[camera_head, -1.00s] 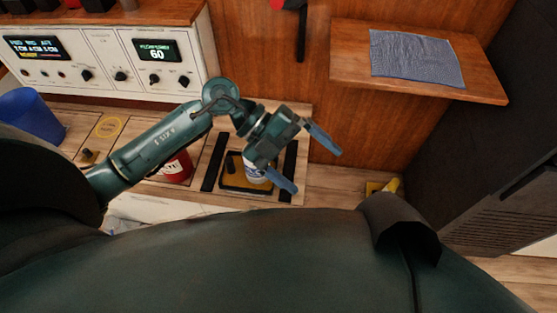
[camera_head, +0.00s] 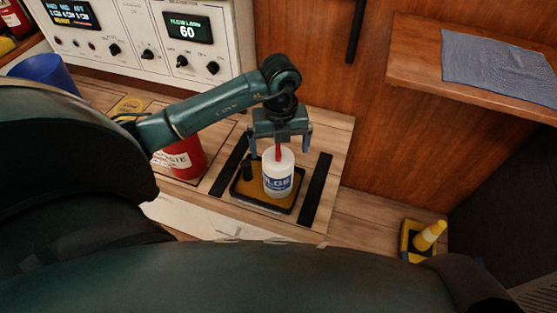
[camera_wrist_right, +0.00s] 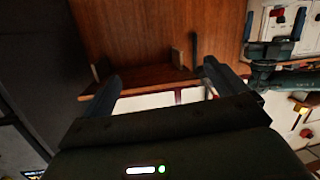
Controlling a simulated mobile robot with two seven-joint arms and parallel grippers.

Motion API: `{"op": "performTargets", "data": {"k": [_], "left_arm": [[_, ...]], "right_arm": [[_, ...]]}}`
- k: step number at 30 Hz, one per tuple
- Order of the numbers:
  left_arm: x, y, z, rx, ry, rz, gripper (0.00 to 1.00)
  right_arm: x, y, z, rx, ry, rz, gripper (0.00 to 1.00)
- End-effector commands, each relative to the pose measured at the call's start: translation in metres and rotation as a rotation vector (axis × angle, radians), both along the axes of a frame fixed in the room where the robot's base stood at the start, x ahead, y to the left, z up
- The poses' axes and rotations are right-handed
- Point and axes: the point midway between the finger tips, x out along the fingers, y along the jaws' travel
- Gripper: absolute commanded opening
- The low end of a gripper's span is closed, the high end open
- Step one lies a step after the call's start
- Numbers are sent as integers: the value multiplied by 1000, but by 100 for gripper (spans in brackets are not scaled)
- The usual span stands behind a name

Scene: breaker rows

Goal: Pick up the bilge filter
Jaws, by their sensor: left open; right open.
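The bilge filter (camera_head: 278,176) is a white canister with a blue label reading "LGE" and a red part on top. It stands upright on a yellow-brown pad in a black tray (camera_head: 246,200). My left gripper (camera_head: 279,150) is open and points down, just behind and above the filter's top, its two fingers spread to either side of the red part. Whether it touches the filter I cannot tell. My right gripper (camera_wrist_right: 160,88) is open and empty in the right wrist view, facing the wooden wall.
A red canister (camera_head: 182,157) stands left of the tray, partly behind my left arm. Black strips (camera_head: 315,190) flank the tray. A blue bin (camera_head: 45,72) is at the left. A shelf with a grey cloth (camera_head: 497,66) is at the right, above a yellow cone-like object (camera_head: 428,236).

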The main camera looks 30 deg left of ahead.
Motion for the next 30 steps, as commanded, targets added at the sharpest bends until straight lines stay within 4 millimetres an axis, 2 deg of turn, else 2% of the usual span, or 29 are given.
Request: {"op": "performTargets", "data": {"k": [5,12,16,22,30], "left_arm": [[-1,0,-14,-2,1,0,97],[-3,3,-50,-2,1,0,97],[-3,3,-57,-2,-1,-1,97],[-2,3,-56,-2,-1,-1,97],[-2,3,-56,-2,-1,-1,77]], "right_arm": [[1,1,-2,3,-27,3,97],[3,5,-1,7,-121,19,97],[3,6,1,10,-143,23,97],[3,6,2,11,-145,23,97],[3,6,2,10,-144,24,97]]}}
